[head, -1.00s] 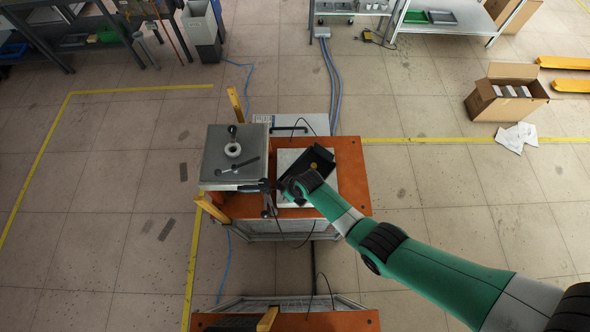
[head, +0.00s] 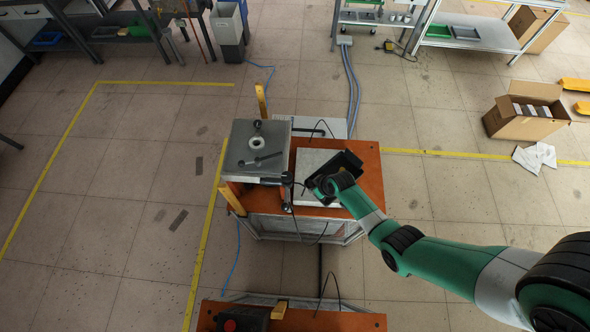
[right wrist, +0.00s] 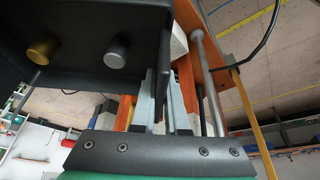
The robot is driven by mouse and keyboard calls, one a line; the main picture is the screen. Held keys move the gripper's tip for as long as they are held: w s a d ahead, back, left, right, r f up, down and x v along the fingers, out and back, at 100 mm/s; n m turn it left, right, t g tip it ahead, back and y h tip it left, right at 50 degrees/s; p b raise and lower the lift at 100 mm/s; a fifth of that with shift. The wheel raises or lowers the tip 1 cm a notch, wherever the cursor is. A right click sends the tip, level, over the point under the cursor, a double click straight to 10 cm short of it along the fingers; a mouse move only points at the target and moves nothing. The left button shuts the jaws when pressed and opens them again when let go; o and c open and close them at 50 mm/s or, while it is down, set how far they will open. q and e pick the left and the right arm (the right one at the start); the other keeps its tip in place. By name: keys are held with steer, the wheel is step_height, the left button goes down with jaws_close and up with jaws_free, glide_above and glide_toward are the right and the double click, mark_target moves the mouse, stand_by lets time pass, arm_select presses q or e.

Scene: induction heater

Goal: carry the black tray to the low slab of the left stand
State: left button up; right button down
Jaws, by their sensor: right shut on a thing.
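The black tray (head: 347,162) is over the right part of the stand's light low slab (head: 311,163) and reaches past its right edge over the orange top. I cannot tell whether it touches. My right gripper is shut on the tray's wall; its fingers (right wrist: 163,88) show in the right wrist view, with the tray (right wrist: 90,82) at upper left. A gold (right wrist: 42,48) and a silver round piece (right wrist: 117,52) sit in the tray. In the head view my right wrist hides the grip. My left gripper is not in view.
A tall grey block (head: 252,152) with a ring and a bar on top stands left of the slab on the orange stand top (head: 370,183). Yellow posts (head: 232,201) rise at its left. Another orange stand (head: 350,321) is at the bottom. Open floor lies either side.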

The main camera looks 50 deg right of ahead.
step_height(320, 180, down, 3)
steer(key=b, duration=0.3)
steer(key=shift+f, duration=0.2)
steer(key=shift+d+f+b, duration=0.1)
steer(key=shift+f+b, duration=0.15)
steer(key=shift+b, duration=0.15)
steer(key=shift+f+b, duration=1.85)
steer(key=shift+f, duration=0.15)
steer(key=c, duration=0.9)
jaws_free()
steer(key=shift+c, duration=0.2)
